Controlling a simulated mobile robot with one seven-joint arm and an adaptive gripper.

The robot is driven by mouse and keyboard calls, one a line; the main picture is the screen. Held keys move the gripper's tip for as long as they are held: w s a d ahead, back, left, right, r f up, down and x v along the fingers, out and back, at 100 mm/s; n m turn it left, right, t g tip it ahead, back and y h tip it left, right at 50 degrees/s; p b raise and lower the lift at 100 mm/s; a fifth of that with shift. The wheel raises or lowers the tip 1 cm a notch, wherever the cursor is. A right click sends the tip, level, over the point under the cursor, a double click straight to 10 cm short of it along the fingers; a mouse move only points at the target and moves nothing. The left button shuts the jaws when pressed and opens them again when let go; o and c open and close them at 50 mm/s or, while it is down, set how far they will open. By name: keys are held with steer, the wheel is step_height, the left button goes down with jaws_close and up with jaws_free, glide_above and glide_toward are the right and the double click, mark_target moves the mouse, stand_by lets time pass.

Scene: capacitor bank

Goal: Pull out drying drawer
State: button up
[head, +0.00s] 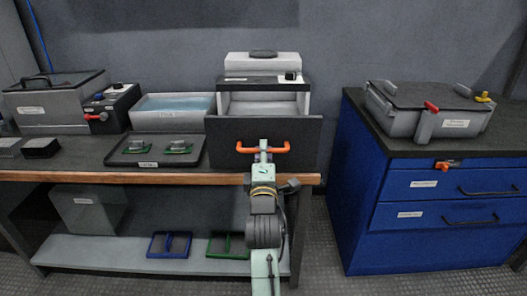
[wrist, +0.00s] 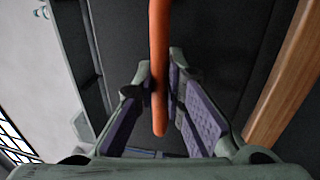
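The drying drawer has a dark front panel (head: 222,135) with an orange bar handle (head: 284,150), below a white cabinet (head: 262,63) on the bench. The front stands forward of the cabinet, and the drawer's pale inside shows above it, so the drawer is partly open. My gripper (head: 263,147) is at the middle of the handle. In the wrist view the orange handle (wrist: 159,50) runs between the two fingers of my gripper (wrist: 161,78), which lean inward with their tips against it. The drawer's contents cannot be made out.
Left of the drawer are a black tray (head: 125,161) with green boards, a bath of blue liquid (head: 172,106) and a lidded box (head: 55,105). A blue cabinet (head: 353,210) stands at the right, across a floor gap. The wooden bench edge (head: 110,176) lies below the drawer.

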steer(key=o, duration=0.5)
steer(key=shift+c, duration=0.2)
steer(key=s+f, duration=0.1)
steer(key=s, duration=0.6)
steer(key=shift+s+f, duration=0.2)
steer(key=shift+s, duration=0.05)
